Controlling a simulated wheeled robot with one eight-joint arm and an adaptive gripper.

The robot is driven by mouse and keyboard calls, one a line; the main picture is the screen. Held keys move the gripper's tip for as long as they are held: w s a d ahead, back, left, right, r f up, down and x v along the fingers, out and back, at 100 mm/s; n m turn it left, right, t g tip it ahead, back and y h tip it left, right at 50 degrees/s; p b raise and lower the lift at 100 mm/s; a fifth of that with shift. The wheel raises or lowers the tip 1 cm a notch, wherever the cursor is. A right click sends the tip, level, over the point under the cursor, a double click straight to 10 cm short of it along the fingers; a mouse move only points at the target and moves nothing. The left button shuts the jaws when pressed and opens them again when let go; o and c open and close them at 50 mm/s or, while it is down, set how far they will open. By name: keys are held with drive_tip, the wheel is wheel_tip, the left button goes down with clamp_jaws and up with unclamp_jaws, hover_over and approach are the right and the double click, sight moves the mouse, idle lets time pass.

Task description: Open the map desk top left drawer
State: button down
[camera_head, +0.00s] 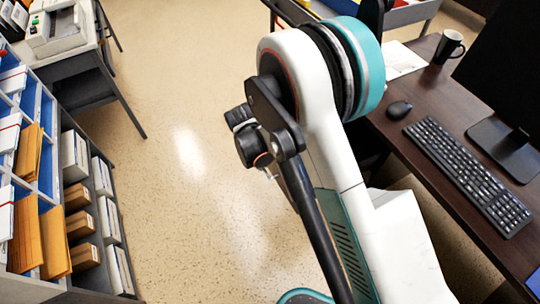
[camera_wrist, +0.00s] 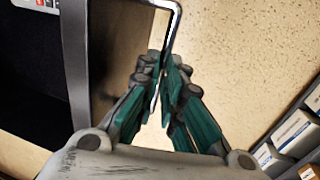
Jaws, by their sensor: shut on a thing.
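In the wrist view my gripper (camera_wrist: 163,68) has its teal-and-grey fingers closed around a thin chrome bar handle (camera_wrist: 175,20). The handle stands out from a brown front panel (camera_wrist: 120,42) to the left of the fingers. A grey edge (camera_wrist: 76,65) runs along the panel, with a dark area (camera_wrist: 30,85) beyond it. I cannot tell for sure whether that dark area is the drawer's inside or another surface. In the head view my arm crosses the middle, and the gripper and handle are not visible.
In the head view a dark brown desk (camera_head: 408,130) on the right holds a keyboard (camera_head: 467,175), mouse (camera_head: 399,110), mug (camera_head: 448,46) and monitor. Shelves with envelopes (camera_head: 28,240) line the left. A grey table (camera_head: 72,55) stands behind. Speckled floor (camera_head: 180,210) between is clear.

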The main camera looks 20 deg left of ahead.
drive_tip(key=shift+s+a, duration=0.25)
drive_tip(key=shift+s, duration=0.1)
drive_tip(key=c, duration=1.7)
unclamp_jaws()
wheel_tip(320, 180, up, 12)
drive_tip(key=s+a, duration=0.1)
drive_tip(key=shift+s+a, duration=0.25)
drive_tip(key=shift+s, duration=0.15)
drive_tip(key=shift+f, duration=0.15)
